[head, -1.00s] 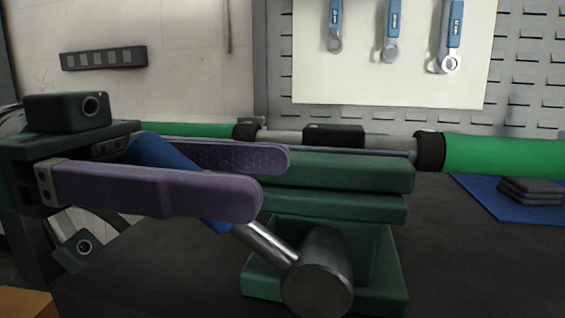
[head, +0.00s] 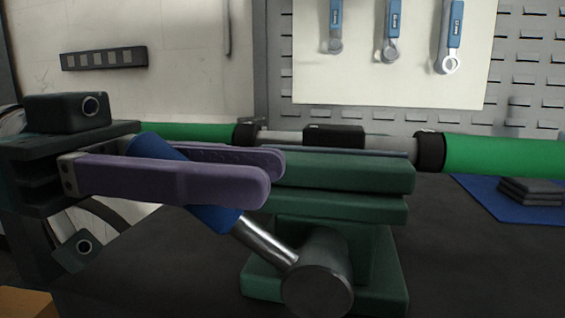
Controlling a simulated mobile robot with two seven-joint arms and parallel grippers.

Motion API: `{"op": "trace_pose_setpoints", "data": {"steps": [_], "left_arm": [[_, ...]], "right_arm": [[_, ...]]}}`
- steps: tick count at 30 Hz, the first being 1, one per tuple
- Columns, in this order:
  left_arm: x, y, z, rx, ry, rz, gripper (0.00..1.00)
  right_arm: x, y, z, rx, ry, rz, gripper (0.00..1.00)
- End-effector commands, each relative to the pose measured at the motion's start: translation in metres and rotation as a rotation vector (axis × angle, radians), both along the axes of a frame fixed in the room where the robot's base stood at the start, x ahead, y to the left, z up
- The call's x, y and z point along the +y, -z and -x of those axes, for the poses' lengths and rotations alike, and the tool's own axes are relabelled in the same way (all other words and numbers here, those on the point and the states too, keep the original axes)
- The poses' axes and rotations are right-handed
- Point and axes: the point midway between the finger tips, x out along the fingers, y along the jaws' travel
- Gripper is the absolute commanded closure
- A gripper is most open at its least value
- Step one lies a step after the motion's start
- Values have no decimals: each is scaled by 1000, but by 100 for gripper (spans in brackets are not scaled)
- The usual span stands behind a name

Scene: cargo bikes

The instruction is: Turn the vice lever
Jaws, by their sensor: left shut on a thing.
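The green vice (head: 345,178) stands on the dark bench, and a bar with green sleeves lies across behind its top. The vice lever (head: 262,243) is a metal rod with a blue grip (head: 212,217). It runs from the round hub (head: 317,280) up to the left. My left gripper (head: 265,175) has two purple fingers, one on each side of the blue grip, and is shut on it. The near finger hides the middle of the grip. The grip's upper end shows above that finger. My right gripper is not in view.
The bar's green sleeve (head: 505,155) reaches the right edge. A blue mat (head: 490,205) with dark pads (head: 532,190) lies at the right. Several blue-handled wrenches hang on a white panel (head: 340,80) at the back. The bench (head: 455,265) right of the vice is clear.

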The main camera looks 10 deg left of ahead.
Motion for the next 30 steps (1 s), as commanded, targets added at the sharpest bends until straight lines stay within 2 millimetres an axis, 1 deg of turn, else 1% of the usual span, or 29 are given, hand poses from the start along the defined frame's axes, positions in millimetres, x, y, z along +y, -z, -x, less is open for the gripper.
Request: {"op": "trace_pose_setpoints", "data": {"steps": [24,28,30], "left_arm": [[0,0,0,0,0,0,100],[-1,-3,0,0,0,-10,100],[-1,-6,0,0,0,-24,100]], "right_arm": [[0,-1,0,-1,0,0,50],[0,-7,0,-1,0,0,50],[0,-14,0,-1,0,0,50]]}}
